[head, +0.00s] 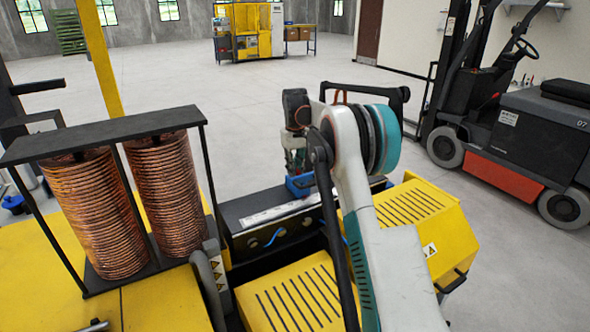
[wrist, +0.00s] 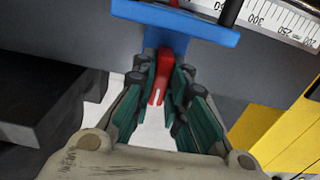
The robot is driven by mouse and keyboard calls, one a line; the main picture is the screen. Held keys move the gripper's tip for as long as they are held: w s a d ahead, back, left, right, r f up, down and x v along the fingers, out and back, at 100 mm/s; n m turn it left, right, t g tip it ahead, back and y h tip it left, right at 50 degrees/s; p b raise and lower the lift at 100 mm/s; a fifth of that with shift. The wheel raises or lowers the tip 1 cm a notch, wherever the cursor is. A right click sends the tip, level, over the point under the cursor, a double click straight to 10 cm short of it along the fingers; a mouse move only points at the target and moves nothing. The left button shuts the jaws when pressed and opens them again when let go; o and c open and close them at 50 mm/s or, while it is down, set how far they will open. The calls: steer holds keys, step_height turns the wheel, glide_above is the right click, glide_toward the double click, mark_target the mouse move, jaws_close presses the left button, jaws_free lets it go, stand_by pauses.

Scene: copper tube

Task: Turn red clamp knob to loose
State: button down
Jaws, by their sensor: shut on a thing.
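The red clamp knob (wrist: 161,77) shows in the wrist view, just below a blue block (wrist: 178,20) to which it seems fitted. My gripper (wrist: 161,92) is shut on the red knob, with a green-padded finger on each side of it. The knob's lower end shows between the fingers; its sides are partly hidden by them. In the head view my gripper (head: 296,160) is at the blue block (head: 299,184) on the black machine bed. The red knob cannot be made out there.
A white ruler scale (wrist: 285,22) runs beside the blue block. Two copper coils (head: 95,215) stand in a black frame at the left. Yellow slotted covers (head: 292,298) flank the bed. A forklift (head: 525,135) stands at the right; open floor lies behind.

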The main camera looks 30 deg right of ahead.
steer(key=c, duration=1.6)
jaws_free()
step_height(320, 180, up, 12)
steer(key=shift+a, duration=0.1)
